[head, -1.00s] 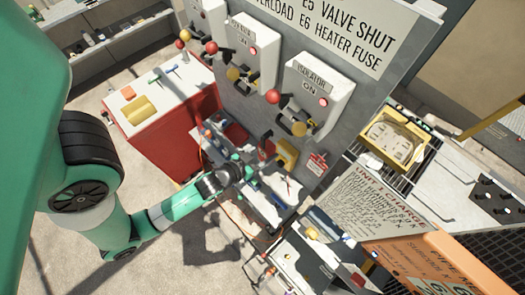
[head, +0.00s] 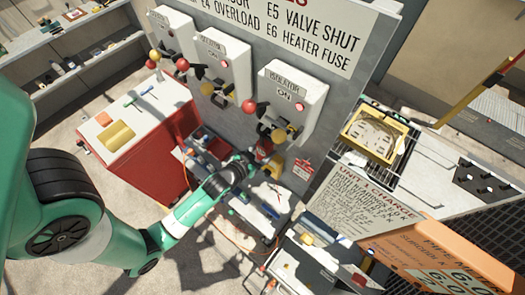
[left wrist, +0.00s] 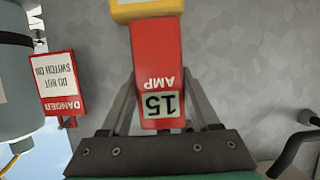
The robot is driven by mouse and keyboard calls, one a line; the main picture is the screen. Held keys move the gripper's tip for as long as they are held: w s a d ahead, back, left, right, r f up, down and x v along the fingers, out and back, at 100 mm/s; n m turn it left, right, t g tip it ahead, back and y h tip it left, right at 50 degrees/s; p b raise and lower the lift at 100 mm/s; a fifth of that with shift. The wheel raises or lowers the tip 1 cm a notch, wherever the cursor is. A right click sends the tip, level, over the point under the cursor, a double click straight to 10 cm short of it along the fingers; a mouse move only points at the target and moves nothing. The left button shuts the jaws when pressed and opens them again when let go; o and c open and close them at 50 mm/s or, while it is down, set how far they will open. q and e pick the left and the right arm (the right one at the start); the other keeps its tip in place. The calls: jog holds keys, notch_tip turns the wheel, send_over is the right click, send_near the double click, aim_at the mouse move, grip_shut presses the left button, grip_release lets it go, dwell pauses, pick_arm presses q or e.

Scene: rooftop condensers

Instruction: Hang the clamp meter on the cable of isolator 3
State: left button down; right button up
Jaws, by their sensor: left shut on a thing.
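My left gripper (head: 248,160) is in front of the grey panel, below the isolator boxes. It is shut on a red block marked 15 AMP (left wrist: 160,70). In the left wrist view a yellow part (left wrist: 145,9) shows at the block's far end; whether this is the clamp meter I cannot tell, as no jaw opening shows. Several white isolator boxes are on the panel; the nearest isolator box (head: 293,92) has a label reading ISOLATOR ON. My right gripper is not in view.
A red-and-white DANGER tag (head: 302,169) hangs right of the gripper; it shows in the left wrist view too (left wrist: 63,84). A red cabinet (head: 150,150) stands left. A cluttered low shelf lies under the gripper. A yellow tray (head: 375,137) is at right.

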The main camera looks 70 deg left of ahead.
pick_arm(q)
jog(key=shift+c, duration=0.2)
grip_release()
jog(key=v, duration=1.1)
jog(key=shift+s+d+b, duration=0.15)
jog(key=shift+s+b, duration=0.1)
jog(key=shift+b, duration=0.1)
jog(key=shift+r, duration=0.15)
